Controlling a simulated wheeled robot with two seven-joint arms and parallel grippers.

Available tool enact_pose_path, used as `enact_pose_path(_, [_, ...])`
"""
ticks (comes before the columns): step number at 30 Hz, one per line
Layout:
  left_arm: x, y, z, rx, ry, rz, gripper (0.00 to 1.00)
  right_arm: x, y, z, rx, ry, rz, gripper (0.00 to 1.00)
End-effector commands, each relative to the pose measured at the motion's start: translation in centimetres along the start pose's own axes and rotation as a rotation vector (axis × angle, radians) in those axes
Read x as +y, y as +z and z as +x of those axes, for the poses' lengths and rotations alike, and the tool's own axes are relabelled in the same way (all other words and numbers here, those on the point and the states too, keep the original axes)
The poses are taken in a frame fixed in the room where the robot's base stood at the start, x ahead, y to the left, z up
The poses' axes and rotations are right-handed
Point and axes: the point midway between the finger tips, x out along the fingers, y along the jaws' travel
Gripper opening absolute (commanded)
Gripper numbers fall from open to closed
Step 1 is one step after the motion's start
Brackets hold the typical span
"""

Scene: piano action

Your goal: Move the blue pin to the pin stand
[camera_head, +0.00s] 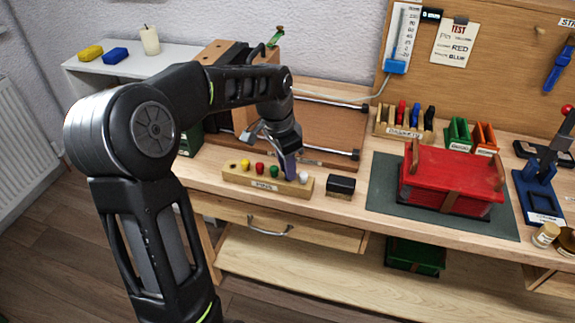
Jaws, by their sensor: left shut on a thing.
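The pin stand (267,187) is a light wooden block with a label on its front, near the front edge of the workbench. Yellow, red, green and white pin heads show on it. My left gripper (289,170) points down over the stand's right part, between the green and white heads. It is shut on a blue-purple piece, which looks like the blue pin (290,165). The gripper hides much of the pin, and I cannot tell whether its lower end touches the stand. My right gripper is not in view.
A small black block (341,186) stands just right of the stand. Further right, a red box (450,182) rests on a dark mat (383,190). A labelled wooden rack (402,131) stands behind. A wooden frame with metal rods (335,125) lies behind the gripper.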

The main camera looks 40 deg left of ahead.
Motion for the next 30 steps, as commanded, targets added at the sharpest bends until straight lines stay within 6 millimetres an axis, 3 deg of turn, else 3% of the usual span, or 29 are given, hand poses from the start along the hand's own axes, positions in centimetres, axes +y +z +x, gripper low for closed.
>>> enact_pose_path(9, [0.0, 0.0, -0.01, 0.0, 0.0, 0.0, 0.0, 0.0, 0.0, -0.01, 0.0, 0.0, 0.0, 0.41])
enact_pose_path(10, [0.0, 0.0, -0.01, 0.0, 0.0, 0.0, 0.21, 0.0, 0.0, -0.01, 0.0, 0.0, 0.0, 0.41])
enact_pose_path(18, [0.0, 0.0, -0.01, 0.0, 0.0, 0.0, 0.43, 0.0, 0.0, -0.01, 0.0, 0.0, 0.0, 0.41])
enact_pose_path(24, [-0.01, 0.0, -0.01, 0.0, 0.0, 0.0, 0.45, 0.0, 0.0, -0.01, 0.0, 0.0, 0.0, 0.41])
enact_pose_path(28, [-0.01, 0.0, -0.01, 0.0, 0.0, 0.0, 0.55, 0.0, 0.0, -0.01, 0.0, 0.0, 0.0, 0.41])
enact_pose_path(30, [0.0, 0.0, -0.01, 0.0, 0.0, 0.0, 0.56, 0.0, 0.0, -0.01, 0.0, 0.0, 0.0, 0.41])
